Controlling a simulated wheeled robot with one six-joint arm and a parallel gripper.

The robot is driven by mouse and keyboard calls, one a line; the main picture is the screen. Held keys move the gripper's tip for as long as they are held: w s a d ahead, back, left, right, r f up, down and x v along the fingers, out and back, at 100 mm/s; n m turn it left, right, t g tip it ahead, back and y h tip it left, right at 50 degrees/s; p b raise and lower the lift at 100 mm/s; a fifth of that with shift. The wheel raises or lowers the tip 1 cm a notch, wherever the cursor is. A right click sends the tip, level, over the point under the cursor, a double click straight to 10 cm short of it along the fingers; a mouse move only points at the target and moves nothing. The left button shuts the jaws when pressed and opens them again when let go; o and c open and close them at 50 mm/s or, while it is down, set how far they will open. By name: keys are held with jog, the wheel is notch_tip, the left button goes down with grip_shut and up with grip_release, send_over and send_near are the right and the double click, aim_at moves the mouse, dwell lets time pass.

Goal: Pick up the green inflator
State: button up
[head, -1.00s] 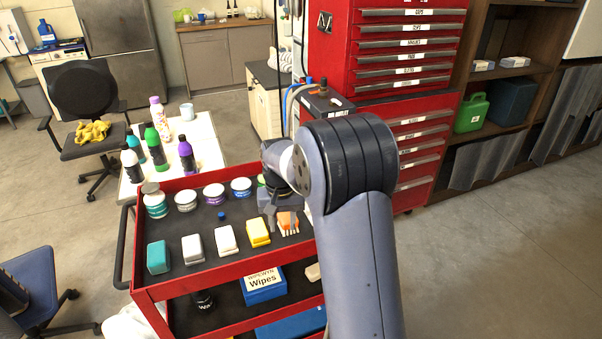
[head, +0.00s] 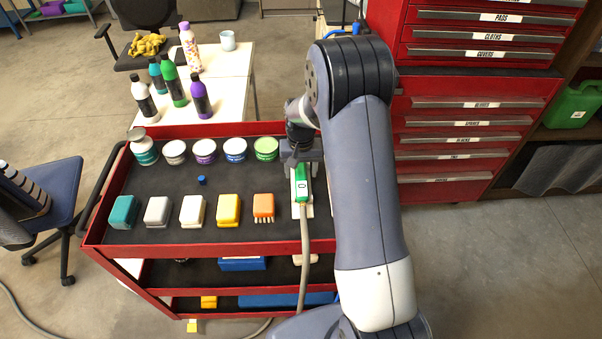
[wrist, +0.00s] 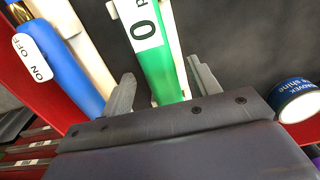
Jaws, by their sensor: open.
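The green inflator (head: 302,183) lies on a white holder (head: 296,210) at the right of the red cart's top, with a grey hose running off the front. In the wrist view the inflator (wrist: 158,62) shows its white label with a black 0. My gripper (head: 301,158) is over its far end. In the wrist view the open fingers of my gripper (wrist: 164,88) stand on either side of the green body, with gaps showing. Part of the holder and the cart's right side are hidden behind my arm.
A blue tool (wrist: 62,72) with an ON OFF label lies close left of my fingers in the wrist view. A blue-banded tub (wrist: 297,100) is at the right. Several tubs and brushes, including an orange brush (head: 264,206), stand on the cart (head: 200,248).

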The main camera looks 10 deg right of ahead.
aim_at(301, 172)
jog(key=shift+f, duration=0.6)
jog(key=shift+c, duration=0.5)
jog(key=c, duration=1)
jog(key=shift+o, duration=0.2)
notch_tip(301, 172, up, 10)
jog(key=shift+r+b, duration=0.1)
jog(key=shift+b, duration=0.45)
